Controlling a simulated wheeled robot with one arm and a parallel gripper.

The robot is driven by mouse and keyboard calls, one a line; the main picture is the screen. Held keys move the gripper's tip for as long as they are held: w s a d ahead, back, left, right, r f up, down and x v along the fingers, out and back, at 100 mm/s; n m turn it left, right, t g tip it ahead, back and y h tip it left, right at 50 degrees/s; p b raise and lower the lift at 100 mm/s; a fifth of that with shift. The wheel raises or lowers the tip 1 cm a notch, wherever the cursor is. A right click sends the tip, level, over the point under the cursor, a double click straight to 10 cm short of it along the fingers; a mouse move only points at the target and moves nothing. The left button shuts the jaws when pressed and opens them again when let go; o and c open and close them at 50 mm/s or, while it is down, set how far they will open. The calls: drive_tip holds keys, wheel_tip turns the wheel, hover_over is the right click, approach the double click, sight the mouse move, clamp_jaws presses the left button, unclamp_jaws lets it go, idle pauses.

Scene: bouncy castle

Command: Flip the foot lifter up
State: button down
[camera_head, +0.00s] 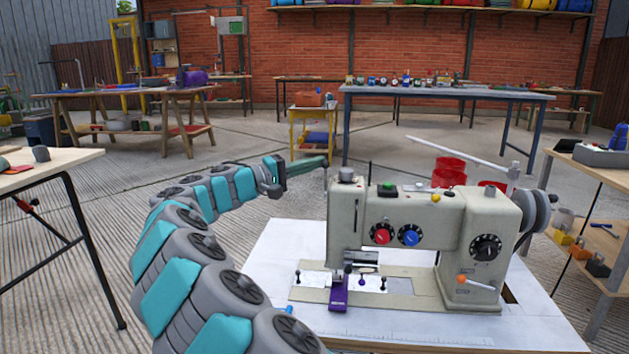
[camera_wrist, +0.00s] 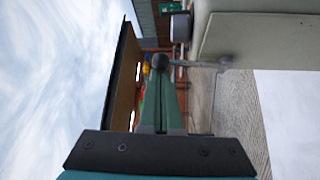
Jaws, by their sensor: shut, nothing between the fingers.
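The cream sewing machine (camera_head: 400,235) stands on a white-topped table. Its purple presser foot piece (camera_head: 339,293) is low at the needle end. My gripper (camera_head: 322,162) is at the upper left of the machine head, its fingers pointing right. In the wrist view my gripper (camera_wrist: 161,95) is shut and empty. A thin lever with a dark ball end (camera_wrist: 160,62), which looks like the foot lifter, lies just beyond the fingertips and joins the pale machine body (camera_wrist: 262,40) side. I cannot tell whether fingertips and ball touch. I cannot pick out this lever in the head view.
The white table (camera_head: 262,265) has bare surface left of the machine. A thin grey arm (camera_head: 455,152) slants above the machine, and a handwheel (camera_head: 535,212) is at its right end. Red containers (camera_head: 449,171) stand behind. A workbench (camera_head: 35,165) is at left.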

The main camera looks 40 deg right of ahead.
drive_tip(key=shift+s+a+f+m+g+h+b, duration=0.1)
drive_tip(key=shift+s+a+m+g+h+b, duration=0.2)
drive_tip(key=shift+s+a+m+b, duration=0.25)
drive_tip(key=shift+a, duration=0.1)
drive_tip(key=shift+w+a, duration=0.1)
idle(0.3)
drive_tip(key=v, duration=0.7)
drive_tip(key=shift+a+p, duration=0.3)
